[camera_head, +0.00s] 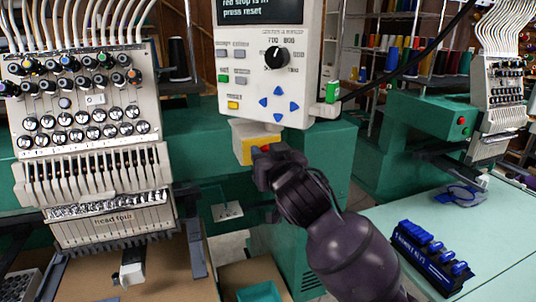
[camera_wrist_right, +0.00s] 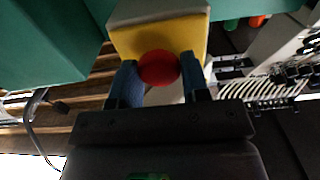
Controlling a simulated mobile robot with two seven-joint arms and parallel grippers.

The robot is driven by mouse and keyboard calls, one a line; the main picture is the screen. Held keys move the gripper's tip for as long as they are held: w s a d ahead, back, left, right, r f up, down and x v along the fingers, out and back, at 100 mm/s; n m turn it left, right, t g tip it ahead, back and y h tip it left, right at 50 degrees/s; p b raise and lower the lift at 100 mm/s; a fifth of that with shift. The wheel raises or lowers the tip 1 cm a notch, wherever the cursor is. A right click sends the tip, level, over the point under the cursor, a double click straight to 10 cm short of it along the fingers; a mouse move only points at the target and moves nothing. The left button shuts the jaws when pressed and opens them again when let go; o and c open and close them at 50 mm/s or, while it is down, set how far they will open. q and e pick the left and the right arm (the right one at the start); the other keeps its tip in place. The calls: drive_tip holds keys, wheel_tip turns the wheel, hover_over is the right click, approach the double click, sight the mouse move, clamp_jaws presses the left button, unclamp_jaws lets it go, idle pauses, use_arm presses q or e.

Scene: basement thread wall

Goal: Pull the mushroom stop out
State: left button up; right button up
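The mushroom stop is a round red button (camera_wrist_right: 158,67) on the front of a yellow box with a pale grey top (camera_wrist_right: 160,14). In the head view the yellow box (camera_head: 243,148) hangs under the white control panel, and only a bit of red (camera_head: 265,148) shows past my gripper. My right gripper (camera_head: 262,158) reaches the box from the front right. In the right wrist view its two blue fingertips (camera_wrist_right: 159,75) sit against the left and right sides of the red button, with no clear gap. My left gripper is not in view.
The control panel (camera_head: 259,100) has a dial, blue arrow keys and a screen reading "red stop is in press reset". An embroidery head (camera_head: 95,180) stands left. A pale green table (camera_head: 400,225) with a blue key rack (camera_head: 432,258) is at right.

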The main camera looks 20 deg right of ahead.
clamp_jaws()
drive_tip(key=shift+s+f+p, duration=0.1)
drive_tip(key=shift+s+p, duration=0.4)
drive_tip(key=shift+p, duration=0.1)
drive_tip(key=shift+o, duration=1.3)
unclamp_jaws()
drive_tip(key=shift+o, duration=1.4)
drive_tip(key=shift+s, duration=0.2)
drive_tip(key=shift+w, duration=0.1)
